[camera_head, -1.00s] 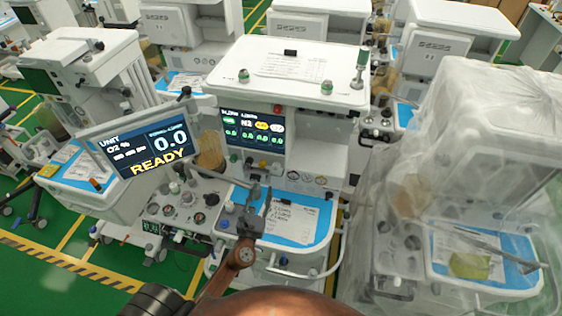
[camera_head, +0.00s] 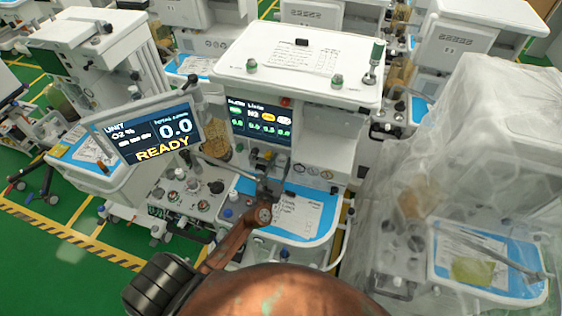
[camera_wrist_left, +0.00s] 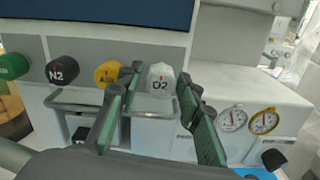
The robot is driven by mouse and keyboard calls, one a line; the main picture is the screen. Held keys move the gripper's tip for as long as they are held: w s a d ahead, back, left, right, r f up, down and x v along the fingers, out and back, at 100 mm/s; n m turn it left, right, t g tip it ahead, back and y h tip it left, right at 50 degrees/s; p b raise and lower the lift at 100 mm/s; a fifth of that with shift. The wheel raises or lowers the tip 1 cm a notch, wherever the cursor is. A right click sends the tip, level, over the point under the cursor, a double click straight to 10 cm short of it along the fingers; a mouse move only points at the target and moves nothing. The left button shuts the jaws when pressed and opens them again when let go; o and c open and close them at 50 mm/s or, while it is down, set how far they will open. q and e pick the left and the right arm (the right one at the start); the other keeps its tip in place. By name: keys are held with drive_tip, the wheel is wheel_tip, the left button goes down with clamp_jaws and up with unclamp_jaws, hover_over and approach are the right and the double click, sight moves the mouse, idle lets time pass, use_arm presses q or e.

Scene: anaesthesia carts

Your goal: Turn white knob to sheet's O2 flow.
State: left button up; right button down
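The white knob (camera_wrist_left: 160,77), marked O2, is on the front panel of the middle cart, at the right end of a row of knobs. My left gripper (camera_wrist_left: 159,82) is open, with a finger on each side of the knob in the left wrist view. I cannot tell whether the fingers touch it. In the head view my left gripper (camera_head: 266,180) reaches toward the panel below the cart's screen (camera_head: 259,124). The printed sheet (camera_head: 298,216) lies on the blue work surface; its text is too small to read. My right gripper is not in view.
Left of the white knob are a yellow knob (camera_wrist_left: 106,73), a black N2 knob (camera_wrist_left: 62,69) and a green knob (camera_wrist_left: 13,66). Two gauges (camera_wrist_left: 232,119) sit to the right. A tilted monitor (camera_head: 147,130) reading READY stands left; a plastic-covered cart (camera_head: 470,150) stands right.

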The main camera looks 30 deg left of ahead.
use_arm(q)
drive_tip(key=c, duration=0.9)
